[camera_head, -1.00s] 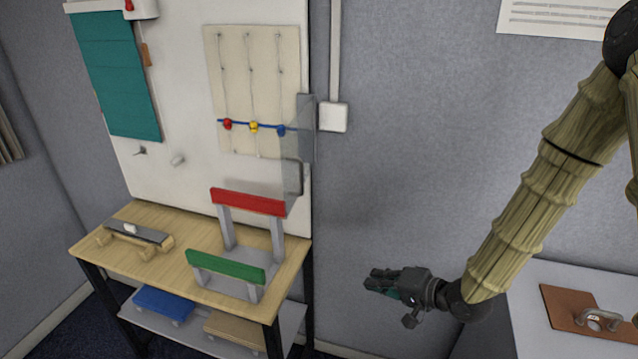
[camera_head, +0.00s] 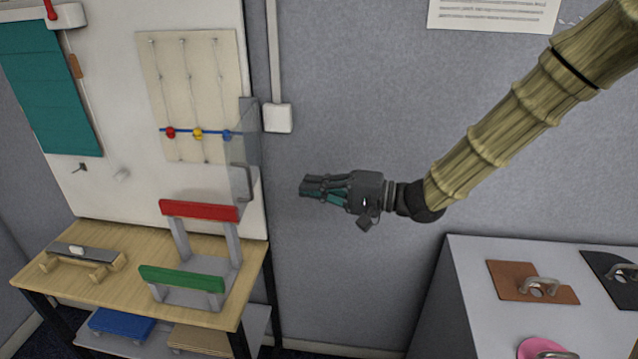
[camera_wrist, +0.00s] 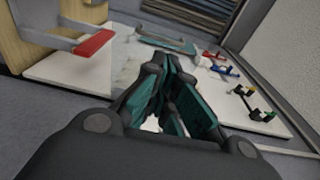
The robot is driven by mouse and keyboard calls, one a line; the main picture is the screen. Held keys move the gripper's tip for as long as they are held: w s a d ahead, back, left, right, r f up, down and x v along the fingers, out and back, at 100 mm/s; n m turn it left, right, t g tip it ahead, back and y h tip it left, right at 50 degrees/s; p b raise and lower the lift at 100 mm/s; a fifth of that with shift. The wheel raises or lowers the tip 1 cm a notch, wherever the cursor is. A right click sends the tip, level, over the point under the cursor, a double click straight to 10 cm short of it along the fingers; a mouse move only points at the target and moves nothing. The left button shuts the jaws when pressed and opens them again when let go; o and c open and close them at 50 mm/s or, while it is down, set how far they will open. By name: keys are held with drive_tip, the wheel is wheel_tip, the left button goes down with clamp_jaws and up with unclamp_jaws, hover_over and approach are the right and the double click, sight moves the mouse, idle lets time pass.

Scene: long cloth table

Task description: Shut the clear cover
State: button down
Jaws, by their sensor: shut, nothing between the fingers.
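The clear cover (camera_head: 240,150) is a see-through panel on the right side of the upright white board (camera_head: 105,150). It stands out from the board, swung open beside the cream panel (camera_head: 150,75) with red, yellow and blue beads. A grey handle (camera_head: 236,182) is on its lower part. My gripper (camera_head: 305,187) is shut and empty, in the air to the right of the cover, pointing left at about handle height, with a gap between them. In the wrist view my closed fingers (camera_wrist: 165,75) point toward the board; I cannot clearly make out the cover there.
A wooden bench (camera_head: 55,285) below the board holds a red-topped and green-topped stand, whose red bar (camera_head: 200,210) is just under the cover. A grey cabinet (camera_head: 465,320) with handled plates stands at right.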

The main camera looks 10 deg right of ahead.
drive_tip(key=p+x, duration=0.3)
drive_tip(key=x, duration=0.7)
drive_tip(key=shift+a, duration=0.15)
drive_tip(key=shift+a, duration=0.1)
